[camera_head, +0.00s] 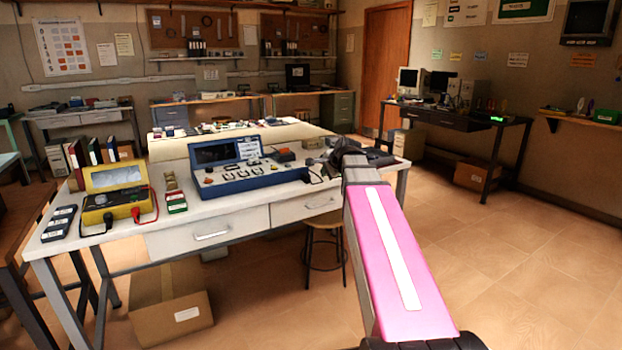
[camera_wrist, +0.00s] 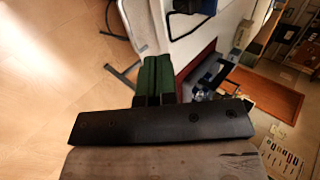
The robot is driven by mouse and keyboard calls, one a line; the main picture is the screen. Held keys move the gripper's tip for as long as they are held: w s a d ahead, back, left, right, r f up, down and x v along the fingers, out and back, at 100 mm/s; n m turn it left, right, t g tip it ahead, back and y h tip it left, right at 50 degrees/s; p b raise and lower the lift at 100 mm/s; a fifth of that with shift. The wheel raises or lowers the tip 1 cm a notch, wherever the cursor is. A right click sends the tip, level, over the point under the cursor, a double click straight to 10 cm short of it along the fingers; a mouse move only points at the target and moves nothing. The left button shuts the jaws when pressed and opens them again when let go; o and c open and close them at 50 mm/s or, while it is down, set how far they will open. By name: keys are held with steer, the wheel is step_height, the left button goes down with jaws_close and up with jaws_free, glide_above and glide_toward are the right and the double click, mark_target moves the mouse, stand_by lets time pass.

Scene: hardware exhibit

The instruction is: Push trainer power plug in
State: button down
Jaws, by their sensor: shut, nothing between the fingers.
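The trainer is a blue case (camera_head: 250,183) with a raised lid and a panel of controls, on the white workbench (camera_head: 240,206) in the head view. Small dark items with a thin cable (camera_head: 317,172) lie just right of it; I cannot tell whether the power plug is among them. My gripper shows in the wrist view (camera_wrist: 156,62) as green fingers pressed together, with nothing between them. In the head view, my arm reaches to the bench's right end, right of the trainer and apart from its case. My arm hides part of that end and the gripper's tips.
A yellow meter case (camera_head: 115,198) with red and black leads stands on the bench's left part. Small boxes (camera_head: 175,200) sit between it and the trainer.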

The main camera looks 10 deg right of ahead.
mark_target(307, 175)
steer(key=x, duration=0.4)
steer(key=w+r+x, duration=0.1)
steer(key=x, duration=0.3)
steer(key=w+r+x, duration=0.1)
steer(key=x, duration=0.2)
steer(key=shift+w+a+f, duration=0.25)
steer(key=shift+w+a, duration=0.25)
steer(key=shift+w, duration=0.25)
steer(key=w, duration=0.1)
steer(key=w+a, duration=0.1)
steer(key=shift+w, duration=0.35)
